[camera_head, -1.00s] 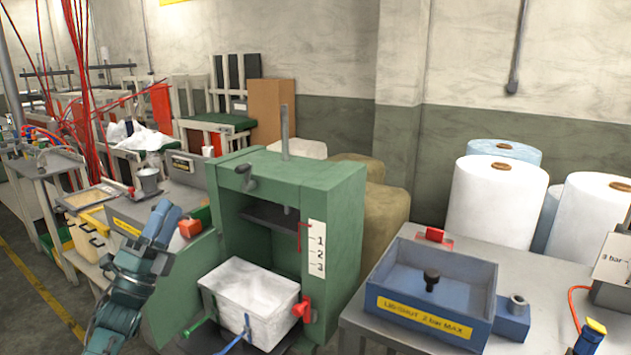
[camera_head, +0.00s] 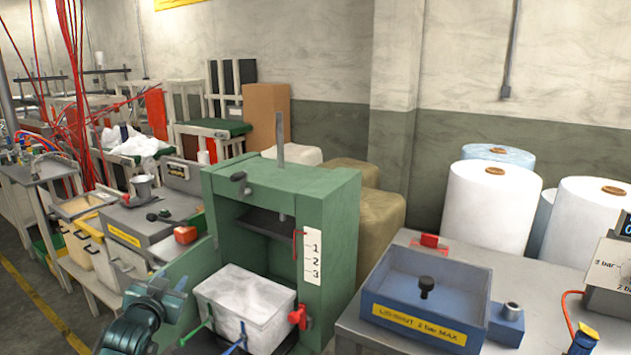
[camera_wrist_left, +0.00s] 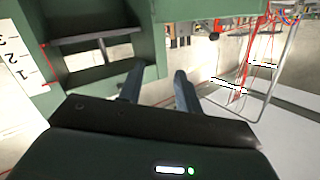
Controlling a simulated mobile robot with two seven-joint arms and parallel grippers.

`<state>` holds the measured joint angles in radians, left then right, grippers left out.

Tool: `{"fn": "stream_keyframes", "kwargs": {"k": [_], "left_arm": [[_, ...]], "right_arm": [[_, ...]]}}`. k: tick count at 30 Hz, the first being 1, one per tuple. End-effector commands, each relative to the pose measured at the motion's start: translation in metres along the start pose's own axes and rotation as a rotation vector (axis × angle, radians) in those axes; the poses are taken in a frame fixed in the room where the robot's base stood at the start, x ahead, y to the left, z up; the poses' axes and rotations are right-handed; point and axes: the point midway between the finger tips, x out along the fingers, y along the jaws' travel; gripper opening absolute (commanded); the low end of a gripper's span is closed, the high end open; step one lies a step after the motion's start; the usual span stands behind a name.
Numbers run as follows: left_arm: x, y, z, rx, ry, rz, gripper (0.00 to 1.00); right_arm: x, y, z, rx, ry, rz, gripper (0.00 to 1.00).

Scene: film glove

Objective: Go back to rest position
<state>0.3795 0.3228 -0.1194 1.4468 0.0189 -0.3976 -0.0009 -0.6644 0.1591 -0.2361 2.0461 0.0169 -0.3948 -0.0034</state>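My left gripper (camera_head: 168,285) is low at the left of the head view, beside the green press (camera_head: 284,180) and left of a white bin (camera_head: 243,300). The left wrist view shows its two fingers (camera_wrist_left: 160,78) apart with nothing between them. The green press frame stands close behind the fingers in that view. My right gripper is in neither view.
A blue box (camera_head: 480,300) with a yellow label stands on the grey table at right. White rolls (camera_head: 490,205) stand behind it. A grey bench with an orange-red block (camera_head: 186,235) is left of the press. Red cables hang at far left.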

Motion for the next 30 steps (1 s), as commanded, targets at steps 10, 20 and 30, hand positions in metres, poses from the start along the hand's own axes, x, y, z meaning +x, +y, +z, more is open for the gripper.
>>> {"fn": "stream_keyframes", "kwargs": {"k": [10,20,30], "left_arm": [[-0.134,0.136,0.128,-0.058,-0.174,0.222,0.34],[-0.301,0.218,0.181,-0.198,-0.351,0.377,0.34],[-0.334,0.229,0.183,-0.233,-0.389,0.399,0.34]], "right_arm": [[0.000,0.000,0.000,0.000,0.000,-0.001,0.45],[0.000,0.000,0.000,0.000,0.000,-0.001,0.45],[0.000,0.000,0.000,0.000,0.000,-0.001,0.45]]}}
